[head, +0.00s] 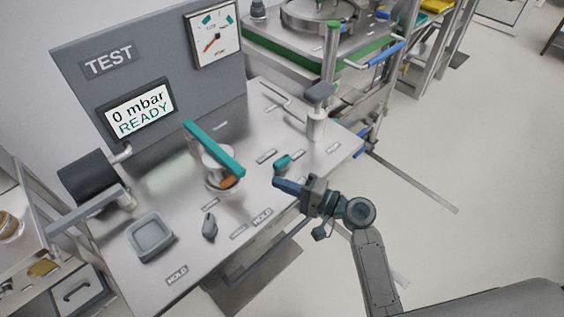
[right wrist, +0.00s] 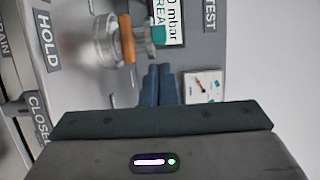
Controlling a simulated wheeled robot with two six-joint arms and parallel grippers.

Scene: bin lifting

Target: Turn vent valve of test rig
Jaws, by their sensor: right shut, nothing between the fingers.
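The test rig is a metal bench (head: 180,205) with a grey back panel marked TEST (head: 110,60). A small teal valve handle (head: 282,162) sits on the bench top near its right front, among small labels too small to read. My left gripper is out of view.
A teal bar (head: 214,148) lies over a metal cylinder with an orange part (right wrist: 127,38). The display (head: 140,112) reads 0 mbar READY; a gauge (head: 213,36) is above. A grey-topped post (head: 318,115) stands right of the teal handle. A square tray (head: 152,236) is at front left.

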